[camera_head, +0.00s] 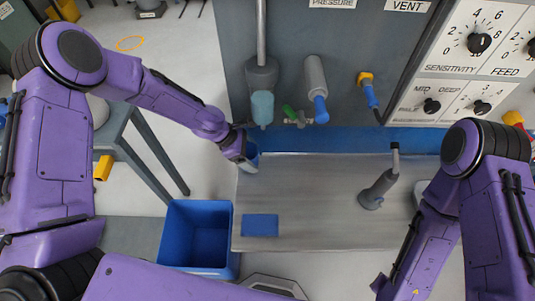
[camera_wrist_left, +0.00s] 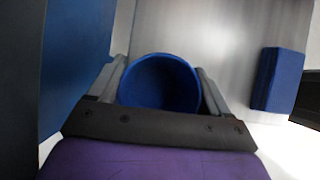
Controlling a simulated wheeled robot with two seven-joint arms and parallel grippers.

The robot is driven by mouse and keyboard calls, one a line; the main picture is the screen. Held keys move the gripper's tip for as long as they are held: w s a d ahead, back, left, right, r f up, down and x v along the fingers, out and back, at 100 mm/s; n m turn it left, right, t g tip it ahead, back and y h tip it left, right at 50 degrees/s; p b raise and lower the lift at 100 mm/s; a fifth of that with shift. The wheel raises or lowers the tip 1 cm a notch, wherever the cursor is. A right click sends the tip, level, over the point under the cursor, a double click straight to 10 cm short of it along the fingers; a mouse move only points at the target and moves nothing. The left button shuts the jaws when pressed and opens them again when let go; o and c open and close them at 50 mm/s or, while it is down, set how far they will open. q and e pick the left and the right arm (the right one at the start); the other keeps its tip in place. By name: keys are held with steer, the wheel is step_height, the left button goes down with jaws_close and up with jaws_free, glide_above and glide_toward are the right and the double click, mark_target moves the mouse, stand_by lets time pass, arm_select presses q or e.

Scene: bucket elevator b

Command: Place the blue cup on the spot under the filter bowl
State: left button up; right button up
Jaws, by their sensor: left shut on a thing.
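The blue cup (camera_head: 252,153) is held by my left gripper (camera_head: 246,162), at the left end of the grey metal bench top. In the left wrist view the cup (camera_wrist_left: 160,84) sits between the two grey fingers (camera_wrist_left: 160,92), its round mouth facing the camera. The filter bowl (camera_head: 262,108), a pale blue rounded bowl, hangs from a grey housing on the panel, above and slightly right of the cup in the picture. The spot under it cannot be made out. I cannot tell whether the cup touches the bench. My right gripper is out of view.
A flat blue block (camera_head: 260,225) lies on the bench top (camera_head: 310,200); it also shows in the left wrist view (camera_wrist_left: 278,79). A blue bin (camera_head: 196,235) stands at the bench's left. A grey post (camera_head: 378,188) stands on the right. A green-handled valve (camera_head: 293,114) sits beside the bowl.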

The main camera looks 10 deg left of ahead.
arm_select(q)
steer(key=d, duration=0.1)
steer(key=d+p, duration=0.1)
steer(key=d, duration=0.2)
steer(key=shift+w+d+r, duration=0.15)
steer(key=shift+w, duration=0.2)
steer(key=shift+p+x, duration=0.5)
steer(key=shift+x, duration=0.35)
steer(key=shift+f, duration=0.35)
steer(key=o, duration=1)
steer(key=shift+c, duration=0.2)
